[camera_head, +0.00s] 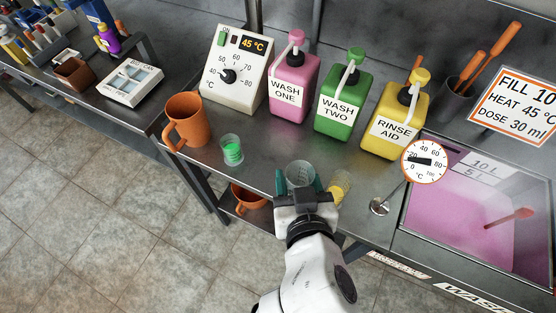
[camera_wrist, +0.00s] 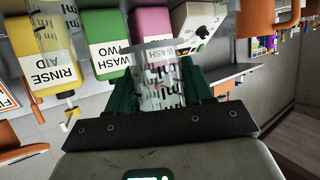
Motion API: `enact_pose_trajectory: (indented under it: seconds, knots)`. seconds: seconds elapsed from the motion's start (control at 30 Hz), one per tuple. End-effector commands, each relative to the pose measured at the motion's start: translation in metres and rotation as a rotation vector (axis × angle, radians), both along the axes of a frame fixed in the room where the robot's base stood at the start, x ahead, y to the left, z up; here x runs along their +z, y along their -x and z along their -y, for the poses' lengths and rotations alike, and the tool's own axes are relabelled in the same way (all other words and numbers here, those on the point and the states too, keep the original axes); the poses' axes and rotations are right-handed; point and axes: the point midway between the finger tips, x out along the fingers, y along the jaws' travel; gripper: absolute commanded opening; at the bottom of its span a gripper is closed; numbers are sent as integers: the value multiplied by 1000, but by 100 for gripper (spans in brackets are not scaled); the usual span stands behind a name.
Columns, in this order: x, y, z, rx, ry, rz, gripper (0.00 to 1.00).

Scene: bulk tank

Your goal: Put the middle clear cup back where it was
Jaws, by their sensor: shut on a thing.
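The middle clear cup (camera_head: 300,172) is between the teal fingers of my gripper (camera_head: 299,183), near the counter's front edge. In the wrist view the same cup (camera_wrist: 163,82), with dark graduation marks, fills the space between the fingers of my gripper (camera_wrist: 165,90). The gripper is shut on it. The cup looks empty and roughly upright. Its base is hidden, so I cannot tell whether it touches the counter. A cup with green liquid (camera_head: 232,150) stands to its left, and a cup with yellow contents (camera_head: 339,187) stands close to its right.
Pink (camera_head: 294,82), green (camera_head: 343,98) and yellow (camera_head: 395,118) pump bottles stand behind. An orange jug (camera_head: 186,121) is at the left, with a temperature box (camera_head: 233,73) behind it. A tank of pink liquid (camera_head: 470,215) and a dial thermometer (camera_head: 424,161) are at the right.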

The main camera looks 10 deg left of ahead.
Motion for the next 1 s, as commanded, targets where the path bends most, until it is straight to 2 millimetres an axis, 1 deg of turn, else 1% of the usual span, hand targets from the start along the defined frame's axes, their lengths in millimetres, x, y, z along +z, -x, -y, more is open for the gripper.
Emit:
enact_pose_trajectory:
  seconds: [0.03,0.2,0.3,0.4,0.5,0.77,0.9,1.0]
  knots:
    - [-3,-12,-6,0,2,0,20]
    - [-20,-46,-23,0,1,0,20]
    - [-41,-59,-29,1,3,-2,20]
    - [-56,-71,-34,-1,2,-2,20]
    - [-68,-80,-38,0,1,-1,20]
    - [-83,-91,-44,0,1,0,20]
    - [-104,-90,-44,2,3,-2,20]
    - [-111,-90,-43,0,1,-1,20]
